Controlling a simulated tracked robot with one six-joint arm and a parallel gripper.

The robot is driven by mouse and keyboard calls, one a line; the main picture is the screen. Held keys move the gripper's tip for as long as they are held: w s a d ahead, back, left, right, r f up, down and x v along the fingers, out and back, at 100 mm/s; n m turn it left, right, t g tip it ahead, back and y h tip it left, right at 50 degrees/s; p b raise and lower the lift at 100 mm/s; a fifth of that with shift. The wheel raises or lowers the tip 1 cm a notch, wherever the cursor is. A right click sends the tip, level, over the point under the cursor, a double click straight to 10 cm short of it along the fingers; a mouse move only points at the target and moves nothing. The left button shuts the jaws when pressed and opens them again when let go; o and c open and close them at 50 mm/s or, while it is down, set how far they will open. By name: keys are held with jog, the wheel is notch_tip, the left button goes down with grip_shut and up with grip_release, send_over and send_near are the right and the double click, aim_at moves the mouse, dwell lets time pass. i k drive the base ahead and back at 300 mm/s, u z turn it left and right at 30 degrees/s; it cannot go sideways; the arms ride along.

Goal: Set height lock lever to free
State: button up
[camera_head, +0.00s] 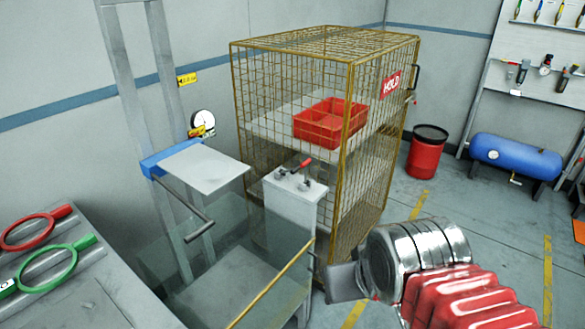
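A red-handled lever (300,166) sits on top of a pale grey pedestal (291,205), its handle pointing up and to the right. A dark bar handle (199,231) sticks out below a flat pale plate (205,166), which is carried by a blue bracket (153,166) on upright posts. No readable label tells which of these is the height lock lever, and no free mark can be read. My gripper (343,282) is at the lower middle, below and right of the pedestal, apart from both levers in the picture. Its fingers cannot be made out clearly.
A yellow wire cage (349,150) with a red bin (328,122) and a HOLD sign (391,84) stands behind the pedestal. A clear panel (180,255) stands in front. A bench (75,300) with ring gauges is left. A red drum (427,153) and blue tank (515,156) stand right.

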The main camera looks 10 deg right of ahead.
aim_at(294, 171)
jog(key=i, duration=0.9)
jog(key=z, duration=0.05)
